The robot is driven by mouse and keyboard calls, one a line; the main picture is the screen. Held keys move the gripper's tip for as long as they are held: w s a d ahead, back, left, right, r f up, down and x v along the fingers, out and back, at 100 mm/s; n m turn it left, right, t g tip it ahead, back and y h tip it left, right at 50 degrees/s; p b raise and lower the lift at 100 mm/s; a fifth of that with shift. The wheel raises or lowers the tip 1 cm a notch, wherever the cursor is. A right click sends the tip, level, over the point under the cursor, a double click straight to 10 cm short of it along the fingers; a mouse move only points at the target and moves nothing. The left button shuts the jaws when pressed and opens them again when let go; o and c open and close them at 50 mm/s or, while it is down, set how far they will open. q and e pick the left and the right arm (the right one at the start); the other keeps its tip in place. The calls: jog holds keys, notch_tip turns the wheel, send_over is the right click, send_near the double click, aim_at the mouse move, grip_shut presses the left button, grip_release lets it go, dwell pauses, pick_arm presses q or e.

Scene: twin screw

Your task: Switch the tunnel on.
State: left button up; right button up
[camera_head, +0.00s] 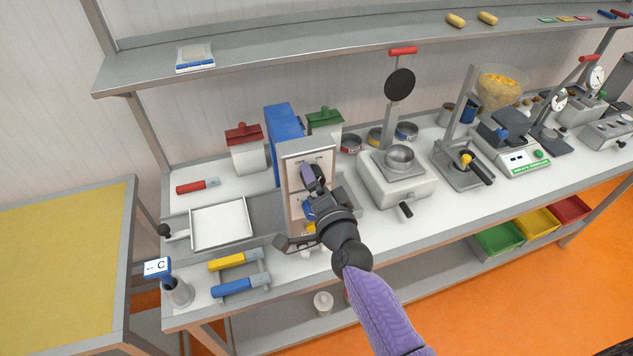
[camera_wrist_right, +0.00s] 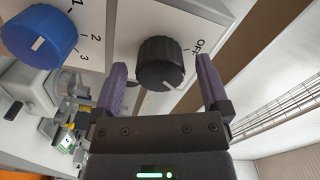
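The tunnel's upright control panel (camera_head: 306,151) stands at the left part of the bench. The wrist view shows its white face with a black knob (camera_wrist_right: 165,62), with "OFF" printed beside it. A white mark shows on the knob's lower rim. A blue knob (camera_wrist_right: 38,38) numbered 1, 2, 3 sits to its left. My right gripper (camera_head: 313,176) is in front of the panel. In the right wrist view the gripper (camera_wrist_right: 161,70) is open, with one purple finger on each side of the black knob. I see no clear contact. The gripper hides part of the panel in the head view. My left gripper is not in view.
A blue box (camera_head: 283,128) stands behind the panel. A white tray (camera_head: 221,224) lies left of it. Yellow-handled (camera_head: 234,261) and blue-handled (camera_head: 232,287) tools lie at the front. A pot-topped device (camera_head: 397,184) stands to the right. A shelf (camera_head: 290,55) runs above.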

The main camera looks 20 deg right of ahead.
jog(key=s, duration=1)
jog(key=shift+d, duration=0.2)
